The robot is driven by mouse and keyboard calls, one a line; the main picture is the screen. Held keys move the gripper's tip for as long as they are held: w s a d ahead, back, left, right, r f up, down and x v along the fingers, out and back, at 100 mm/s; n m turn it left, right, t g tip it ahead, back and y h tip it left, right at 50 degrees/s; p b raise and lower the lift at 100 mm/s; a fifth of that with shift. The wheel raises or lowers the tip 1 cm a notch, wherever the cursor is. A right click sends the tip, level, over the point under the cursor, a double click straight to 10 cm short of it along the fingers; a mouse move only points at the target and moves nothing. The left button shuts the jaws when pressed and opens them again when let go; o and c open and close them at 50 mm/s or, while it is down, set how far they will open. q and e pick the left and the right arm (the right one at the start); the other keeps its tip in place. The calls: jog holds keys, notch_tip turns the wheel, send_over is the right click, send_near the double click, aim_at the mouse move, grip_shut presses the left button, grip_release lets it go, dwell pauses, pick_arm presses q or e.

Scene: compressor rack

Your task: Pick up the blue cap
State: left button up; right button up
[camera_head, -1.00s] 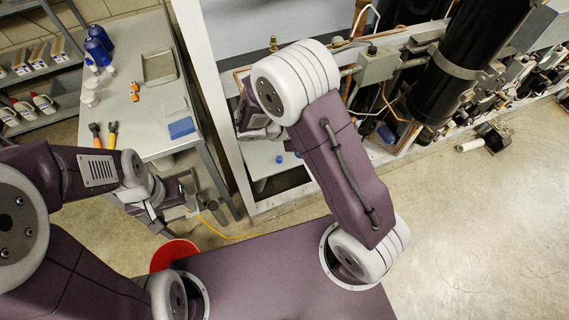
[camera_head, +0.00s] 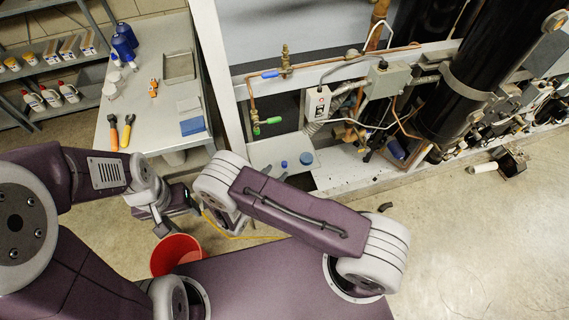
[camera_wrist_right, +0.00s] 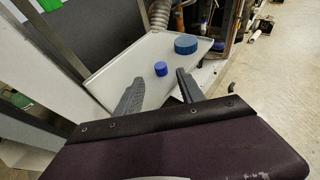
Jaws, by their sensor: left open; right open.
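A small blue cap (camera_head: 284,164) lies on a white shelf (camera_head: 262,155) at the foot of the rack. It also shows in the right wrist view (camera_wrist_right: 160,69), just beyond my fingertips. A wider, darker blue disc (camera_head: 306,158) lies to its right and also shows in the wrist view (camera_wrist_right: 186,44). My right gripper (camera_wrist_right: 160,80) is open and empty, its fingers pointing at the small cap with a gap between. In the head view my right arm partly hides it. My left gripper (camera_head: 163,229) is open by the red bucket, away from the cap.
The rack's white frame post (camera_head: 222,75) stands left of the shelf. Copper pipes, a green-handled valve (camera_head: 268,121) and a grey box (camera_head: 318,103) are above and behind it. A workbench (camera_head: 150,125) stands left, and a red bucket (camera_head: 176,254) is on the floor.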

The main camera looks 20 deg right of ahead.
aim_at(284, 164)
jog(key=x, duration=0.4)
jog(key=shift+w+d+r+p, duration=0.1)
jog(key=shift+d+r+p, duration=0.2)
jog(key=shift+p, duration=0.1)
jog(key=shift+w+d+f, duration=0.2)
jog(key=shift+w, duration=0.1)
jog(key=shift+c, duration=1.3)
grip_shut()
